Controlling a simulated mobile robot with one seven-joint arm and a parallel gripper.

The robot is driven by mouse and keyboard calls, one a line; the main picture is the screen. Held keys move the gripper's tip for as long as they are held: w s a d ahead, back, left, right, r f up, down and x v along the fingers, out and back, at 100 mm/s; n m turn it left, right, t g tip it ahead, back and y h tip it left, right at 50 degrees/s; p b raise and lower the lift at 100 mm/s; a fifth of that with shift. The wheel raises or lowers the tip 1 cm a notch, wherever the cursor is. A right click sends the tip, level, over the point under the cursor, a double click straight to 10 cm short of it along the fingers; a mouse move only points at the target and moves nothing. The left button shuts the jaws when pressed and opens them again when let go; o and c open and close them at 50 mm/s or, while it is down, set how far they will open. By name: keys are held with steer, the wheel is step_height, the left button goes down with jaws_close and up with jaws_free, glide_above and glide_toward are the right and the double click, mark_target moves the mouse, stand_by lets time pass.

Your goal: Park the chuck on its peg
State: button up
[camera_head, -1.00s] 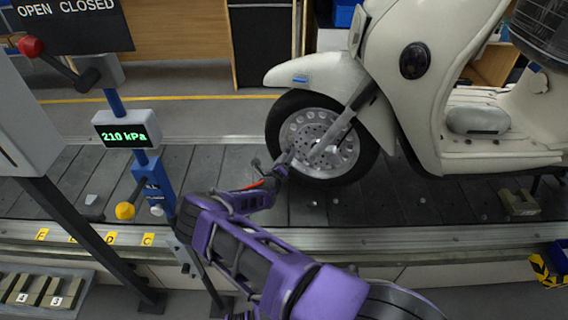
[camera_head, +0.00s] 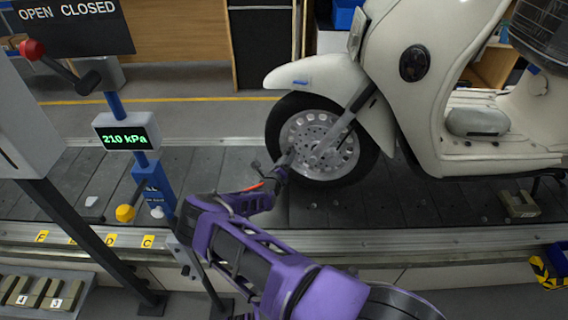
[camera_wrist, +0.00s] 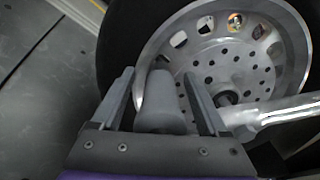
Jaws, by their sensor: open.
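My gripper (camera_head: 284,163) is at the scooter's front wheel, low on the left side of the hub. In the wrist view my gripper (camera_wrist: 159,76) is open, with one finger on each side of a grey rounded cylinder (camera_wrist: 161,105). The cylinder looks like the chuck, with gaps visible beside it. Whether it sits on the tyre valve is hidden. A small red piece (camera_head: 254,187) shows beside my wrist. A blue post (camera_head: 156,186) with a yellow knob (camera_head: 125,213) and a white stub (camera_head: 157,212) stands at the left. I cannot tell which part is the peg.
A cream scooter (camera_head: 440,100) stands on the slat conveyor (camera_head: 400,208). A gauge (camera_head: 126,132) on the post reads 210 kPa. A red-knobbed lever (camera_head: 32,48) is at the upper left. Yellow lettered labels line the conveyor's front rail (camera_head: 330,240).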

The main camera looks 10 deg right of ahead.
stand_by(0.3)
jaws_close()
stand_by(0.3)
steer(key=shift+p+v, duration=2.15)
steer(key=shift+v, duration=0.85)
